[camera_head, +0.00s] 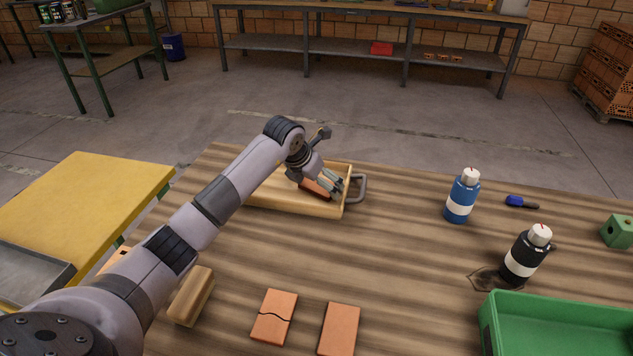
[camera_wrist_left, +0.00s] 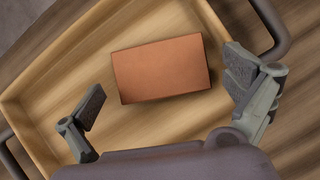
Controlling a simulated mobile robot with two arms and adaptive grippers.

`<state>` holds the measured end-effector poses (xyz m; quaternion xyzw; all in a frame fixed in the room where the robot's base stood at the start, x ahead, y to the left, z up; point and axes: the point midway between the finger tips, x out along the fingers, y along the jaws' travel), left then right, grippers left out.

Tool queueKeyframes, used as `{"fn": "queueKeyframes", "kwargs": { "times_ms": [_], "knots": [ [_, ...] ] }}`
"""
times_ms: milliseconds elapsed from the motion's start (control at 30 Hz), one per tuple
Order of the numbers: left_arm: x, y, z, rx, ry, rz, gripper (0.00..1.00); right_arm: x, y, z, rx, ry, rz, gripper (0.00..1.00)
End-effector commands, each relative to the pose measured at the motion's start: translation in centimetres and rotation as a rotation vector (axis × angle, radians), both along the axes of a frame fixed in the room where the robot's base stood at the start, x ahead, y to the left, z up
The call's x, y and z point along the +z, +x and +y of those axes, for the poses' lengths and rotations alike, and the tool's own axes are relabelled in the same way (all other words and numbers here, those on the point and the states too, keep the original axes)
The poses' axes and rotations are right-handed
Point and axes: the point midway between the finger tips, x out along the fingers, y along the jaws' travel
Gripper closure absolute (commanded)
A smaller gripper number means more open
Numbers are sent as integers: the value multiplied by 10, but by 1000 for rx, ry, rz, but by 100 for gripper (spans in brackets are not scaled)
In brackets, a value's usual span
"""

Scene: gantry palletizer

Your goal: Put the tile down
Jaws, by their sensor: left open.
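An orange-brown tile (camera_wrist_left: 161,69) lies flat on the floor of a shallow wooden tray (camera_wrist_left: 27,116). In the head view the tile (camera_head: 315,188) is partly hidden by my left gripper (camera_head: 335,183), and the tray (camera_head: 295,207) stands at the far side of the table. My left gripper is over the tray. In the left wrist view its fingers (camera_wrist_left: 165,95) are spread wide, one on each side of the tile, with clear gaps, and they hold nothing. My right gripper is in neither view.
A cracked tile (camera_head: 275,316), another tile (camera_head: 339,328) and a wooden block (camera_head: 191,296) lie at the near side. A blue bottle (camera_head: 462,195), a black bottle (camera_head: 526,253) and a green crate (camera_head: 488,335) stand to the right. The table's middle is clear.

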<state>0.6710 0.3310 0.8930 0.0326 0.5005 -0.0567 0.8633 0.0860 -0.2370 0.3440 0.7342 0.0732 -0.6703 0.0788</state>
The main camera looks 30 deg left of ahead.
Motion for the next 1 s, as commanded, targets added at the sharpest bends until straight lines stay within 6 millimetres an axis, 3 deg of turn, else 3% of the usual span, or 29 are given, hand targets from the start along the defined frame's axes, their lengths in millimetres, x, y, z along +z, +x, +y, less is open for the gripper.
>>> {"fn": "queueKeyframes", "kwargs": {
  "times_ms": [167,600,1000],
  "knots": [
    [19,-10,3,1,2,-5,0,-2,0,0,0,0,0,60],
    [92,-52,7,0,1,-2,0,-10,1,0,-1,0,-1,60],
    [104,-59,8,0,0,0,0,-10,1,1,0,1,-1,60]
  ]
}}
